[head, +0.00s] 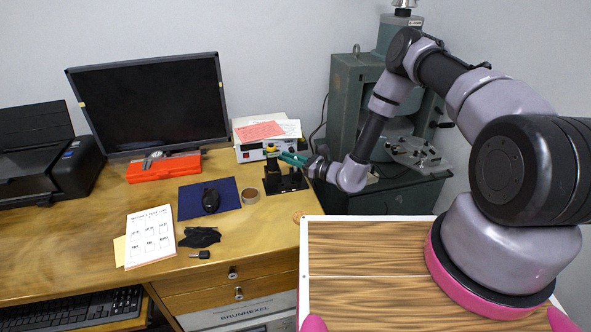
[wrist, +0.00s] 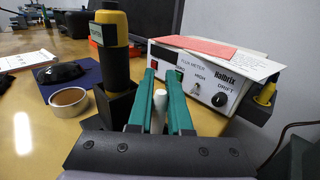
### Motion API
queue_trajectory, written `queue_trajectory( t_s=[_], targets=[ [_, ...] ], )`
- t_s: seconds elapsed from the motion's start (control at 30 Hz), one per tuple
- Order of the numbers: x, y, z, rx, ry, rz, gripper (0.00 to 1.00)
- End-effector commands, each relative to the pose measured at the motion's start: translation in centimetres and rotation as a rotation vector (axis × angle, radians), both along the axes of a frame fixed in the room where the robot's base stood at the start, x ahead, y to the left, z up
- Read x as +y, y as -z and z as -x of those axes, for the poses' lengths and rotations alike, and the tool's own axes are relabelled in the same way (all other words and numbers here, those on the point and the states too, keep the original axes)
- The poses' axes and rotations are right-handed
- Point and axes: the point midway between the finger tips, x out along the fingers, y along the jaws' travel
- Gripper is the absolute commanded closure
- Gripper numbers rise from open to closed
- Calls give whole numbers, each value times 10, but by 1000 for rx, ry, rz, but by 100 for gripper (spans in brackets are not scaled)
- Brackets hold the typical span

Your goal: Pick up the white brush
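A slim white upright piece, which looks like the handle of the white brush (wrist: 158,112), stands between the two green fingers of my gripper (wrist: 159,76) in the wrist view. The fingers are close on either side of it; I cannot tell whether both touch it. Its lower part is hidden behind my gripper. In the head view my gripper (head: 292,158) is over a black stand (head: 285,182) on the right part of the desk; the brush cannot be made out there.
A yellow-and-black tool (wrist: 109,50) stands upright just left of the fingers. The flux meter (wrist: 200,80), with papers on top, is close behind right. A tape roll (head: 250,195), blue mat (head: 228,190) and mouse (head: 210,200) lie left. The desk front is partly clear.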

Motion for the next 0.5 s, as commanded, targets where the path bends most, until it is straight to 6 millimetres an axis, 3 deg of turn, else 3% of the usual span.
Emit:
queue_trajectory(
  t_s=[0.27, 0.5],
  targets=[
    [0, -1, 0, 0, 0, 0, 100],
    [0, -20, -1, -1, 1, 0, 100]
  ],
)
